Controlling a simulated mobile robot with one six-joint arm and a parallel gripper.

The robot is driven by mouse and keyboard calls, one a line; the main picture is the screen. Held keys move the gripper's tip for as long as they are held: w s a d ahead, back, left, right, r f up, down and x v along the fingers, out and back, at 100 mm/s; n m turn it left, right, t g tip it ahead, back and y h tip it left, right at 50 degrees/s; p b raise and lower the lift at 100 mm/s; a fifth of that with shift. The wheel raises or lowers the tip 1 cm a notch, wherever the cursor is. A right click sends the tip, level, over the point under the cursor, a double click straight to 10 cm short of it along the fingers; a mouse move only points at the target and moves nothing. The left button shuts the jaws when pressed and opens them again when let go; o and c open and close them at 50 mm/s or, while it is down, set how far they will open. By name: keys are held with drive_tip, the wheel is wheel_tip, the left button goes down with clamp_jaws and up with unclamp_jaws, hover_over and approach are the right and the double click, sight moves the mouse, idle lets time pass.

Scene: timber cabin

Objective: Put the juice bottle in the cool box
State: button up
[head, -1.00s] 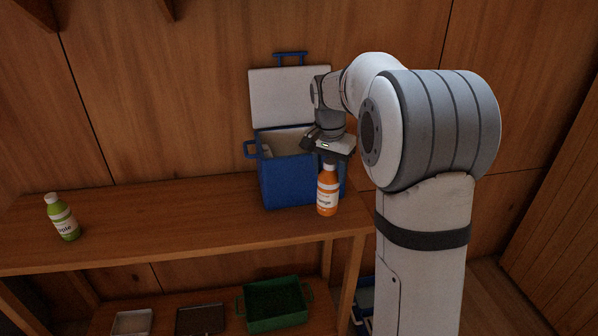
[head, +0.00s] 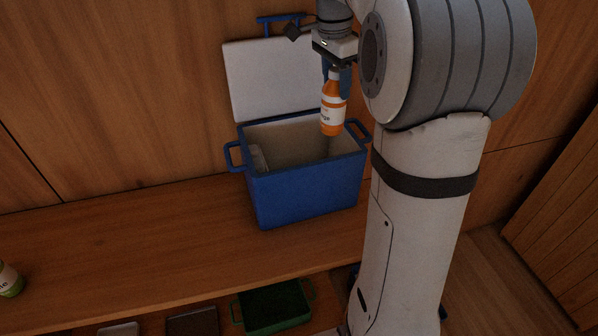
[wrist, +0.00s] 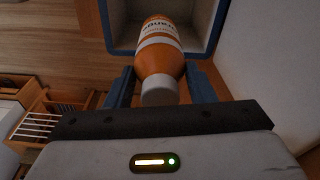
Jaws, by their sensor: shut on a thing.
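The orange juice bottle (head: 333,105) with a white label and cap hangs upright from my gripper (head: 336,74). In the wrist view the bottle (wrist: 160,55) lies between the two blue fingers of my gripper (wrist: 158,88), which is shut on it near the cap. The blue cool box (head: 310,190) stands on the wooden shelf with its white-lined lid (head: 270,80) open against the wall side. In the head view the bottle is over the box opening, its lower end near the rim level. In the wrist view the box rim (wrist: 216,30) surrounds the bottle's far end.
A green bottle (head: 9,279) stands on the shelf (head: 130,235) at the far left, partly cut off. A pale item (head: 258,158) is inside the box at the left. A green crate (head: 272,307) sits on the lower shelf.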

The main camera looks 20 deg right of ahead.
drive_tip(key=shift+w+f, duration=0.15)
drive_tip(key=shift+w, duration=0.05)
wheel_tip(320, 180, down, 18)
drive_tip(key=shift+r, duration=0.2)
drive_tip(key=shift+f, duration=0.2)
drive_tip(key=o, duration=1.5)
drive_tip(key=shift+r, duration=0.1)
